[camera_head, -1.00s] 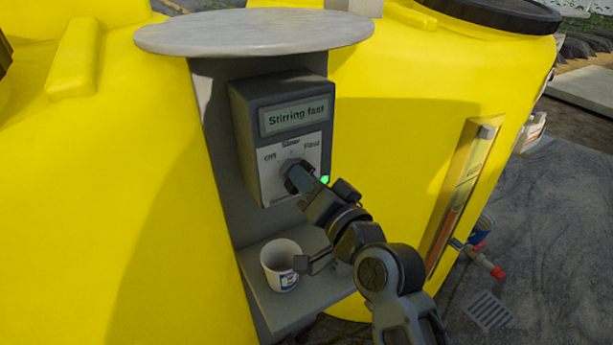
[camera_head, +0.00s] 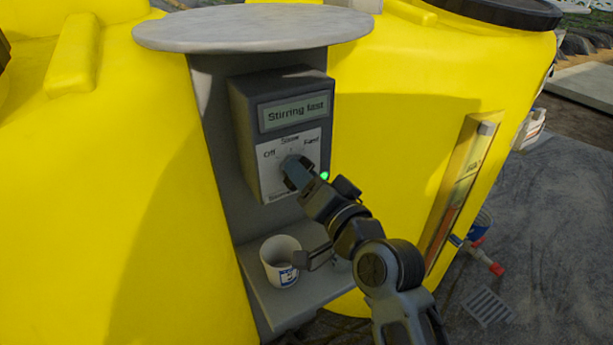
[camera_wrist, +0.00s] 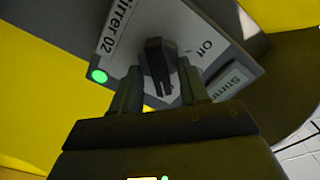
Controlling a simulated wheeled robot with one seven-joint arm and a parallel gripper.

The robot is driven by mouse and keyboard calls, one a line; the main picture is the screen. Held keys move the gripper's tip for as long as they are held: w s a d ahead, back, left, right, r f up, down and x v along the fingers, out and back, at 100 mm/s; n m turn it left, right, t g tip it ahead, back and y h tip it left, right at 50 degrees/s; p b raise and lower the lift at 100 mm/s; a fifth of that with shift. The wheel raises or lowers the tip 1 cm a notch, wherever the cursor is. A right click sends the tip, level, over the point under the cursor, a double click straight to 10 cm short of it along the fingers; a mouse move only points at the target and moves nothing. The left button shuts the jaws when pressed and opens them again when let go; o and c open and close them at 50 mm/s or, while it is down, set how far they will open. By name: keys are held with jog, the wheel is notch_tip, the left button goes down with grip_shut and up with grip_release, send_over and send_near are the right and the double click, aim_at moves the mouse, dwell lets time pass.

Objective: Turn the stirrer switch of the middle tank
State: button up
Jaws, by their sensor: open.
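The stirrer switch box (camera_head: 246,150) is a grey box on the post between two yellow tanks. Its display (camera_head: 295,111) reads "Stirring fast". Its white dial plate (camera_head: 279,183) carries Off, Slow and Fast marks, and a green lamp (camera_head: 324,176) is lit at its right. In the wrist view the plate reads "Stirrer 02", and the dark knob (camera_wrist: 158,65) stands in front of my gripper (camera_wrist: 160,88). My gripper is open, with a finger on either side of the knob's near end. Whether the fingers touch it I cannot tell. In the head view my gripper (camera_head: 297,172) hides most of the knob.
A white cup (camera_head: 276,260) stands on the small grey shelf (camera_head: 290,300) below the box, close to my arm. A round grey top (camera_head: 252,28) overhangs the box. The right tank (camera_head: 400,110) bulges close beside my arm.

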jog(key=b+v, duration=0.1)
jog(key=v, duration=0.6)
jog(key=shift+s+d, duration=0.2)
jog(key=shift+s, duration=0.15)
jog(key=s+d+f+h, duration=0.3)
jog(key=s+d+f, duration=0.3)
jog(key=s+d, duration=0.15)
jog(key=s+d+f+h, duration=0.3)
jog(key=s+d+f, duration=0.2)
jog(key=s+d, duration=0.3)
jog(key=s+d+r+n+h, duration=0.1)
jog(key=s+d+r+h, duration=0.1)
jog(key=s, duration=1)
jog(key=s+d+r+n+h, duration=0.1)
jog(key=s+d+r+h, duration=0.1)
jog(key=s, duration=1)
jog(key=shift+d+r, duration=0.25)
jog(key=shift+d, duration=0.3)
